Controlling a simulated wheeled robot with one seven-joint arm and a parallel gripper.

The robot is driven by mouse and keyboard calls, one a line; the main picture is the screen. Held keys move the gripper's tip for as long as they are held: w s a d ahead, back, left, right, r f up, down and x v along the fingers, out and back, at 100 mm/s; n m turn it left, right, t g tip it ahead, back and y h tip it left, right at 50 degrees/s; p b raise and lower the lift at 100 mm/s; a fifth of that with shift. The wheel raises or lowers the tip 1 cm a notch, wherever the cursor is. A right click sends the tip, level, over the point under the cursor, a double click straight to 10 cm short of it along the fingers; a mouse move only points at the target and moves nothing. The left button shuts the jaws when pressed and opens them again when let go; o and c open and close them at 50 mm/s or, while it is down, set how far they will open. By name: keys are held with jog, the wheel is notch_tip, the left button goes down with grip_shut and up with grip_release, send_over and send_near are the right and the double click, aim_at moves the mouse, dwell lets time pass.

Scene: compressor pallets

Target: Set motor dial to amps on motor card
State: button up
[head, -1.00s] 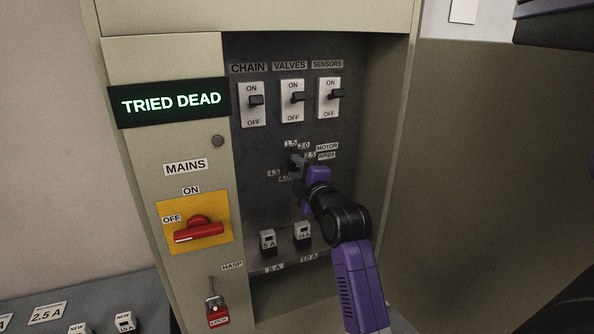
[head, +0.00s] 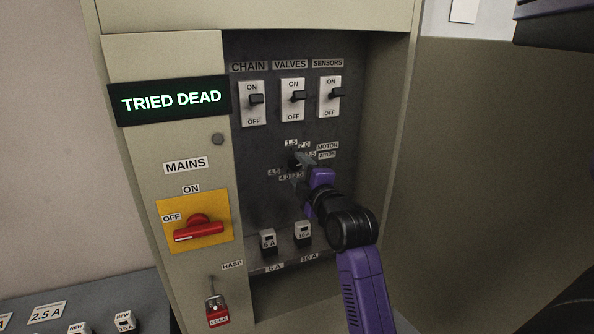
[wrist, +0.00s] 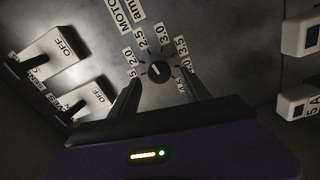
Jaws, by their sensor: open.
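The motor dial (wrist: 159,71) is a small dark round knob with a pale pointer mark, ringed by number labels from about 1.5 to 4.5 on the dark panel. In the head view the dial (head: 294,160) is partly covered by my gripper. My gripper (wrist: 159,91) is open in the wrist view, with one finger on each side just below the dial; I cannot tell whether they touch it. In the head view my gripper (head: 303,170) points at the dial from the lower right. The motor amps label (head: 327,150) is right of the dial. I see no readable motor card.
Chain, valves and sensors switches (head: 293,100) are above the dial. Two fuses (head: 302,233) sit on a ledge below it. The red mains handle (head: 198,229) and red lock (head: 217,312) are at left. The cabinet's right side wall (head: 385,150) is close to my arm.

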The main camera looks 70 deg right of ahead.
jog(key=b+v, duration=0.1)
jog(key=v, duration=0.5)
dwell(0.5)
